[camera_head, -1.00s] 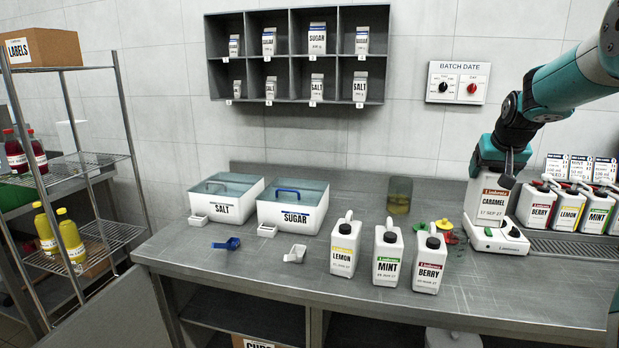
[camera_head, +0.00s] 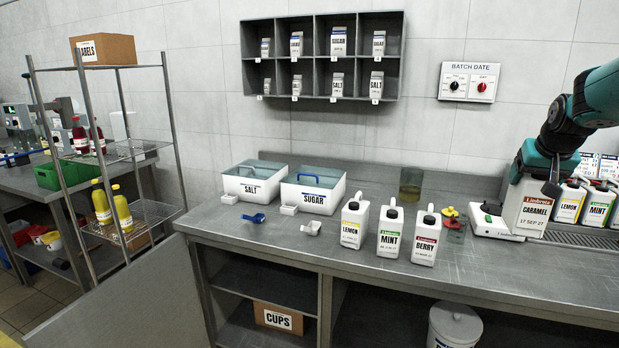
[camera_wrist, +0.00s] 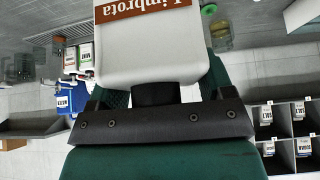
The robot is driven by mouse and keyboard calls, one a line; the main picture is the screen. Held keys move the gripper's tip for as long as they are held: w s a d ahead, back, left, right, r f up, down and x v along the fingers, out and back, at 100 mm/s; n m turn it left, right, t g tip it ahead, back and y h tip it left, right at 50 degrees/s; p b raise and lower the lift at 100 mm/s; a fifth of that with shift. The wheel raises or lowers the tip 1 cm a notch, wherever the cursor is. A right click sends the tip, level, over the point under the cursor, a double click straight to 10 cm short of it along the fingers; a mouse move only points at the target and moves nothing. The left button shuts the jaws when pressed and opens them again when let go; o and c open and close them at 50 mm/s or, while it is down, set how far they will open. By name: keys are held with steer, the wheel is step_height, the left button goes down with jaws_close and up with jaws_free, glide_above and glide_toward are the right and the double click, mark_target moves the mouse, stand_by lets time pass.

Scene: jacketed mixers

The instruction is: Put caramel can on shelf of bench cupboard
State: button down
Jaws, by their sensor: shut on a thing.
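The caramel can (camera_head: 530,208) is a white can with a brown label band, held in front of my arm at the right of the head view. My gripper (camera_head: 547,172) is shut on its top; the fingertips are largely hidden by the can and arm. In the wrist view the can (camera_wrist: 150,50) fills the top middle, close against my gripper (camera_wrist: 155,95). The bench cupboard (camera_head: 265,290) is under the steel bench, with an open front and a shelf (camera_head: 262,290) inside at left. A grey door panel (camera_head: 140,310) stands swung out at its left.
Lemon (camera_head: 354,222), mint (camera_head: 390,230) and berry (camera_head: 425,237) cans stand along the bench front. A cups box (camera_head: 279,318) sits low in the cupboard, and a white bucket (camera_head: 453,325) stands under the bench. A wire rack (camera_head: 130,152) is at left.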

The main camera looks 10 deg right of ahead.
steer(key=a+f+n+y, duration=0.2)
steer(key=a+f+n, duration=0.3)
steer(key=a+f, duration=1.85)
steer(key=s+a+f+n+t+y, duration=0.1)
steer(key=s+a+f, duration=0.7)
steer(key=s+f, duration=0.1)
steer(key=shift+s+a+f, duration=0.2)
steer(key=shift+f, duration=0.3)
steer(key=shift+a, duration=0.1)
